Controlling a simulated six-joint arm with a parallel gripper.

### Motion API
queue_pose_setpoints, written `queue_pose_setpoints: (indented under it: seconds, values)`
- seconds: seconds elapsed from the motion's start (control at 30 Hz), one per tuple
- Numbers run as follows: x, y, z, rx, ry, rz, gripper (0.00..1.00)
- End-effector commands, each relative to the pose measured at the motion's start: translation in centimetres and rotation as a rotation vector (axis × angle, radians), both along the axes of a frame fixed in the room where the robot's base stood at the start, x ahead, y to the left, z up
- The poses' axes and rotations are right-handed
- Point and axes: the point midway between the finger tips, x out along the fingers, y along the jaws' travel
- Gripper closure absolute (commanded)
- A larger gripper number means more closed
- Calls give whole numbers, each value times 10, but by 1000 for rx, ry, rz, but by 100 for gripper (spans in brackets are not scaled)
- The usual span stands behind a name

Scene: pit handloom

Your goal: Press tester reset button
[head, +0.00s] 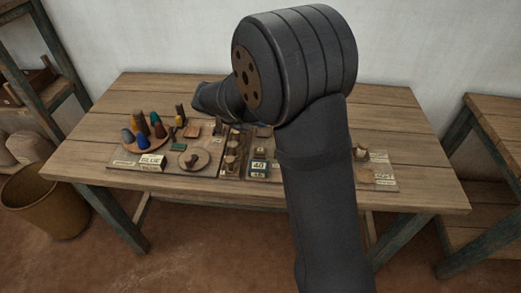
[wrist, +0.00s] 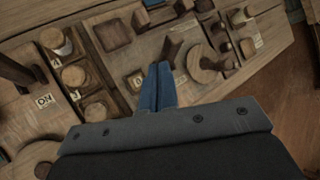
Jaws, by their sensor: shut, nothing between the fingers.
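A small dark box with a pale face reading "40" (head: 259,166) stands on the table near the middle of the board; it may be the tester. I cannot make out a reset button on it. My gripper (wrist: 160,72) shows in the wrist view as two blue fingers pressed together, with nothing between them. Its tips are over the wooden board, close to a small wooden block (wrist: 136,82) on their left and a curved wooden piece (wrist: 203,64) on their right. I cannot tell whether the tips touch anything.
Coloured cones (head: 140,128) stand on a round tray at left, by a card reading "BLUE" (head: 151,162). A divided wooden tray (wrist: 92,62) holds round pieces. The wooden table (head: 420,165) is bare at right. A bin (head: 46,203) stands on the floor at left.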

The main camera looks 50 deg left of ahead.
Motion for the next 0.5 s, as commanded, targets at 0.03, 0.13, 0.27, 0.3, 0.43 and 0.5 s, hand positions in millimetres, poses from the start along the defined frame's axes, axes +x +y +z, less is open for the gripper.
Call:
queue_pose_setpoints:
  seconds: [0.03, 0.13, 0.27, 0.3, 0.43, 0.5]
  values:
    - [-1, 1, -1, -16, -10, 26, 100]
    - [-2, 2, -1, -30, -20, 51, 100]
    - [-2, 2, -1, -31, -21, 54, 100]
    - [-2, 2, -1, -31, -22, 53, 100]
    - [-2, 2, -1, -30, -21, 52, 100]
    - [-2, 2, -3, -30, -21, 52, 100]
